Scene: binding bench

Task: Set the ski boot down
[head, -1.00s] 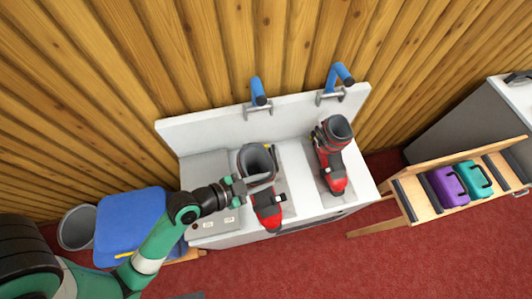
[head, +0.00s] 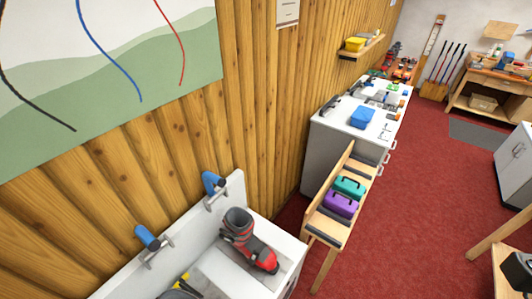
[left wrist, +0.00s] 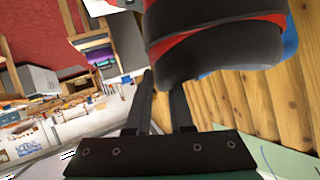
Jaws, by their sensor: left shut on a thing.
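My left gripper (left wrist: 162,84) shows only in the left wrist view. Its two dark fingers are shut on a ski boot (left wrist: 205,45), whose black and red shell fills the top of that view. The rest of this boot is cut off, and I cannot tell if it touches the bench. Another red and grey ski boot (head: 247,241) stands upright on the white boot bench (head: 285,236) in the head view. My right gripper is not in view.
Blue-handled clamps (head: 147,238) stick out along the bench's back panel. Right of the bench is a wooden seat (head: 325,231) with a purple case (head: 341,204) and a teal case (head: 350,186). A white cabinet (head: 325,154) stands beyond.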

